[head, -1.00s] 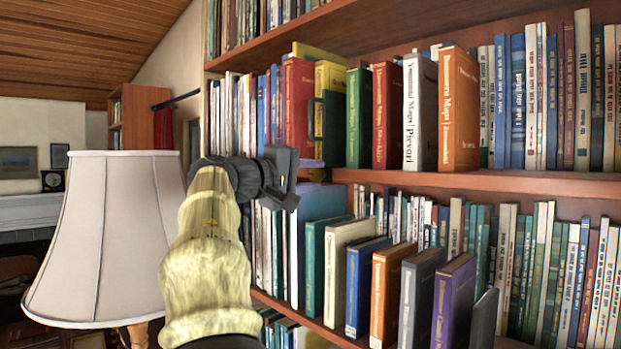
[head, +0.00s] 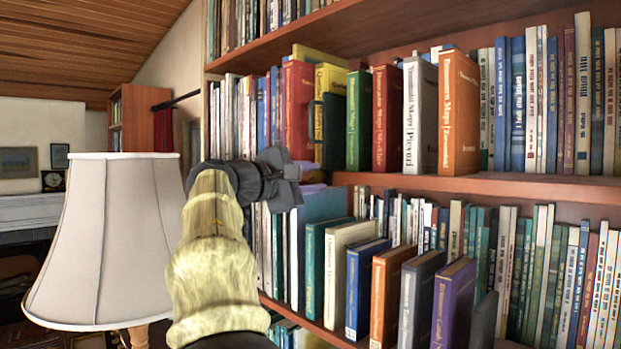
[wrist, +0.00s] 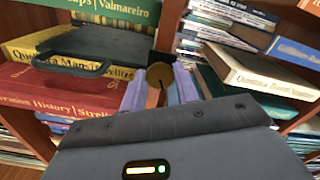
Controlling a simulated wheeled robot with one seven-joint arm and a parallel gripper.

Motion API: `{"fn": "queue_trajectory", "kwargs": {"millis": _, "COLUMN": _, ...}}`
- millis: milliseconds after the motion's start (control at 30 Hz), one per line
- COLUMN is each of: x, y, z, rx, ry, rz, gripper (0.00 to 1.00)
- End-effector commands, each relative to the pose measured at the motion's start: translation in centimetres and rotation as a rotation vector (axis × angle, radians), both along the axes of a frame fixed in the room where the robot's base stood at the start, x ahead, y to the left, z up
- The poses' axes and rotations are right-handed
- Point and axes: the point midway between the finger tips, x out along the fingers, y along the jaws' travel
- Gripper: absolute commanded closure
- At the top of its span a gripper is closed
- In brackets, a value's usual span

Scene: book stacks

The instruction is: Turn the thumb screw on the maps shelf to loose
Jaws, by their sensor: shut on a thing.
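The thumb screw (wrist: 160,75) shows in the wrist view as a round brass-brown head at the front edge of the maps shelf (wrist: 168,38). My gripper (wrist: 160,92) is shut on it, with a lavender finger on each side. The screw's shank and any marking for loose or tight cannot be made out.
Map books, among them a red book (head: 298,110) and an orange book (head: 459,112), stand on the shelf above my gripper. More books (head: 325,245) stand close below it. A dark green handled object (wrist: 95,48) is beside the fingers. A lamp (head: 105,240) stands at left.

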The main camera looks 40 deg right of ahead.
Motion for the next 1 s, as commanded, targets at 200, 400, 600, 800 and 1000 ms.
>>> {"fn": "queue_trajectory", "kwargs": {"millis": 200, "x": 0.0, "y": 0.0, "z": -0.1, "rx": 0.002, "ry": 0.004, "rz": -0.002, "gripper": 0.92}}
{"fn": "queue_trajectory", "kwargs": {"millis": 400, "x": 0.0, "y": 0.0, "z": -0.2, "rx": 0.002, "ry": 0.003, "rz": -0.002, "gripper": 0.56}}
{"fn": "queue_trajectory", "kwargs": {"millis": 600, "x": 0.0, "y": 0.0, "z": -0.1, "rx": 0.002, "ry": 0.002, "rz": -0.001, "gripper": 0.48}}
{"fn": "queue_trajectory", "kwargs": {"millis": 800, "x": 0.0, "y": 0.3, "z": -0.1, "rx": 0.001, "ry": 0.001, "rz": 0.0, "gripper": 0.48}}
{"fn": "queue_trajectory", "kwargs": {"millis": 1000, "x": 0.0, "y": 2.5, "z": -0.4, "rx": 0.0, "ry": 0.0, "rz": 0.005, "gripper": 0.48}}
